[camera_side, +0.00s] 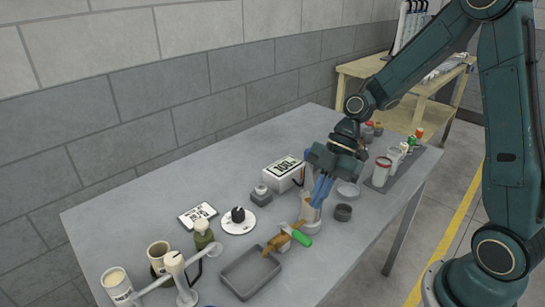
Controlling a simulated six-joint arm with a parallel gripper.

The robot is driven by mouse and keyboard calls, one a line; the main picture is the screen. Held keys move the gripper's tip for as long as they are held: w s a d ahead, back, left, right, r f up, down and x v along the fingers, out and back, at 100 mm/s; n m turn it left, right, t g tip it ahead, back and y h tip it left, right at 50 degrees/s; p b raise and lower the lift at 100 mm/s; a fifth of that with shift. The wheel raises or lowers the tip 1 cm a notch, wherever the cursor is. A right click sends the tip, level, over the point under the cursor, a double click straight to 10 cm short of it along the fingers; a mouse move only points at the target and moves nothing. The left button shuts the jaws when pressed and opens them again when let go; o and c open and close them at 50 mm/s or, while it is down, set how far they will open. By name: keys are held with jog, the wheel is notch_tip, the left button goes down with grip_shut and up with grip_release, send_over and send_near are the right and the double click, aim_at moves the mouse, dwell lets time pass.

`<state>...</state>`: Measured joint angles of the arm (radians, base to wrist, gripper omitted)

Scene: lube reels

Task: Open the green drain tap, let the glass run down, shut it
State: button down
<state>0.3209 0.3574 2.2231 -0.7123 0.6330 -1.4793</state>
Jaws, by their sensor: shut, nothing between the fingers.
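The green tap handle (301,238) sticks out to the right from a brass-coloured tap body (277,242) near the front of the grey table. A pale upright cylinder (311,220) stands just behind the handle; I cannot tell whether it is the glass, and no liquid level shows. My gripper (317,203) points down with its blue fingers shut and empty, in front of or over this cylinder and above the green handle. The fingers hide part of the cylinder. Whether they touch it cannot be told.
An open grey tray (227,279) lies in front of the tap. A white box (284,174), a black knob on a white disc (238,215) and a dark round cup (343,212) stand around. Several cans and jars sit at right. Mugs and a lamp-like stand (181,278) are front left.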

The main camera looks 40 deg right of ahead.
aim_at(302, 235)
jog(key=x, duration=0.6)
jog(key=shift+s+a, duration=0.2)
jog(key=shift+a, duration=0.35)
dwell(0.9)
jog(key=shift+s+a, duration=0.1)
jog(key=shift+a, duration=0.65)
jog(key=shift+m+t, duration=0.5)
jog(key=shift+m, duration=0.3)
jog(key=a, duration=0.1)
jog(key=w+a, duration=0.2)
jog(key=a, duration=0.1)
jog(key=shift+d, duration=0.15)
jog(key=shift+w+d, duration=0.35)
jog(key=shift+d, duration=0.3)
